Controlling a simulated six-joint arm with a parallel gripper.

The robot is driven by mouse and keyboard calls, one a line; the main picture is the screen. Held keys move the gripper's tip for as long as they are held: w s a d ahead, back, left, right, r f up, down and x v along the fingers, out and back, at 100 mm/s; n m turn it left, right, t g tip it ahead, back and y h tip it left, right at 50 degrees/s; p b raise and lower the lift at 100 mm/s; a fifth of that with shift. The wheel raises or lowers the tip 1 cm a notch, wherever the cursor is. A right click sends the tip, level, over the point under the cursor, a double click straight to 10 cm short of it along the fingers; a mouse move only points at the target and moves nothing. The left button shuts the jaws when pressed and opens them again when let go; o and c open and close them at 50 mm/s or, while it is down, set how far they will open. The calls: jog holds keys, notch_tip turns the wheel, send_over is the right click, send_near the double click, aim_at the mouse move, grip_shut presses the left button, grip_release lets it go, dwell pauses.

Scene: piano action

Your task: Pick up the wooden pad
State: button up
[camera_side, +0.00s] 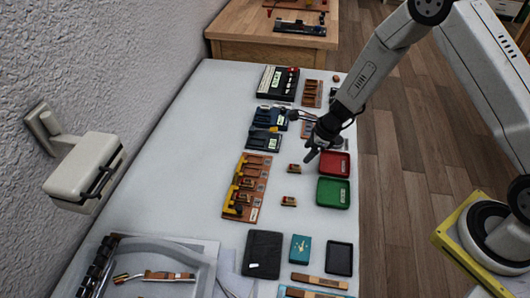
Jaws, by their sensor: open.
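Two small wooden blocks with pale and reddish parts lie on the white table, the upper block (294,168) just below my gripper and the lower block (289,201) further down. I cannot tell for sure which small piece is the wooden pad. My gripper (309,157) is dark and points down to the left, above the table beside the red tray. It is open and I see nothing held in it. The fingertips are small, and their exact height over the upper block cannot be told.
A red tray (346,164) and a green tray (348,193) stand right of the blocks. A wooden rack with yellow parts (232,207) lies to the left. A black pad (251,262), a teal box (299,249) and a dark tray (350,258) lie below.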

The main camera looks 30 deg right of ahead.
aim_at(298, 166)
jog(key=shift+f, duration=0.1)
jog(key=shift+x, duration=1.2)
jog(key=shift+f, duration=0.1)
jog(key=shift+d+x, duration=0.2)
jog(key=shift+x, duration=2.3)
jog(key=shift+s+f, duration=0.1)
grip_shut()
